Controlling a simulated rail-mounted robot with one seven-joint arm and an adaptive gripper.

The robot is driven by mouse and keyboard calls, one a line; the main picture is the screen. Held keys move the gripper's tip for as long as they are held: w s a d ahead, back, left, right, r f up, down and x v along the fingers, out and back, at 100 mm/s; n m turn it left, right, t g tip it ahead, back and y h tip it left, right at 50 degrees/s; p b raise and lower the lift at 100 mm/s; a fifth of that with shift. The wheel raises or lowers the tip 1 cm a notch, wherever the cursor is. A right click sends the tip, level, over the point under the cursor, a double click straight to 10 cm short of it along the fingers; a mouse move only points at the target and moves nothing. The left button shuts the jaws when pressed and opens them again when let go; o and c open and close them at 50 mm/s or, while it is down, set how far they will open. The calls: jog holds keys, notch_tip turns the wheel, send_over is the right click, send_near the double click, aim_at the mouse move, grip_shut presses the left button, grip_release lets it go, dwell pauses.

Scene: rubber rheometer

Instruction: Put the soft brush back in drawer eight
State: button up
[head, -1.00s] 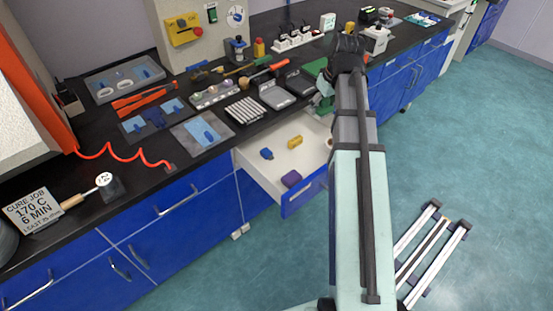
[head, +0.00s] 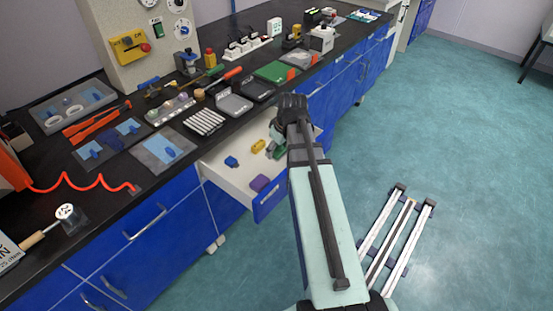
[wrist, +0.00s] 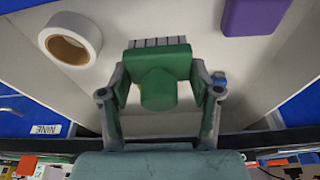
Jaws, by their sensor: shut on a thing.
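The soft brush (wrist: 163,62) has a green body with a round knob and a row of grey bristles. My gripper (wrist: 160,88) is shut on its green body, with a finger on each side. In the head view the green of the brush (head: 279,153) shows beside my wrist, over the open drawer (head: 236,178). The drawer is white inside with a blue front. In the wrist view the bristles point toward the drawer's interior; I cannot tell whether they touch its floor. I cannot read a number on this drawer.
The drawer also holds a purple block (wrist: 258,15), a white tape roll (wrist: 70,38), a blue item (head: 231,162) and a yellow item (head: 258,146). A label reading NINE (wrist: 46,129) shows on a blue front. The black countertop (head: 110,190) above is crowded with tools and trays.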

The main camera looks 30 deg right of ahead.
aim_at(277, 165)
jog(key=shift+f, duration=2.6)
jog(key=shift+f, duration=0.1)
jog(key=o, duration=1)
jog(key=v, duration=1.2)
